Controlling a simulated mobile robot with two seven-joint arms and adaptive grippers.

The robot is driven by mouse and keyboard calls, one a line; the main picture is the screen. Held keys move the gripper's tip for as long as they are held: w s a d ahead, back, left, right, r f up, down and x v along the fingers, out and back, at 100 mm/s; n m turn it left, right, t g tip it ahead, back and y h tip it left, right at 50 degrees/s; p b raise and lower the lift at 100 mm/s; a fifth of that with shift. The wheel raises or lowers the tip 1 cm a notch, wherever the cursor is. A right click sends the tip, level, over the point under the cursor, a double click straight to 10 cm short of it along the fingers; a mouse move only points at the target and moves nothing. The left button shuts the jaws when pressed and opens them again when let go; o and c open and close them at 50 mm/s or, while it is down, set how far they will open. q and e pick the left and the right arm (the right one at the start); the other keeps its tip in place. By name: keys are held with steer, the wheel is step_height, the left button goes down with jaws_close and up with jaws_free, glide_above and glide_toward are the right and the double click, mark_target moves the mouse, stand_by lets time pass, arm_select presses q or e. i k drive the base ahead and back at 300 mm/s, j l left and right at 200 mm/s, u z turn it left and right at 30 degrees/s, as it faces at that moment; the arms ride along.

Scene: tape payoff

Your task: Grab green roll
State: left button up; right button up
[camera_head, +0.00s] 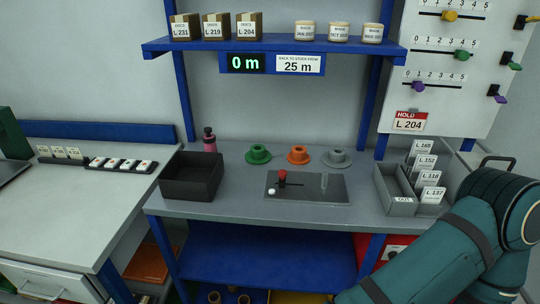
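A green roll (258,154), low and round with a raised hub, lies flat on the grey bench (237,205) near its back edge. An orange roll (298,154) and a grey roll (336,158) lie to its right in the same row. My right arm, in teal, comes in at the lower right. Its gripper is outside the picture. My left arm and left gripper do not show. Nothing touches the green roll.
A black open box (191,177) and a dark pink-bodied bottle (209,140) stand left of the rolls. A grey plate with a red-knobbed lever (307,188) lies in front. A card tray (395,192) stands right. A blue shelf (270,46) overhangs the back.

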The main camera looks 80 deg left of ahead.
mark_target(258, 154)
steer(key=u, duration=2.6)
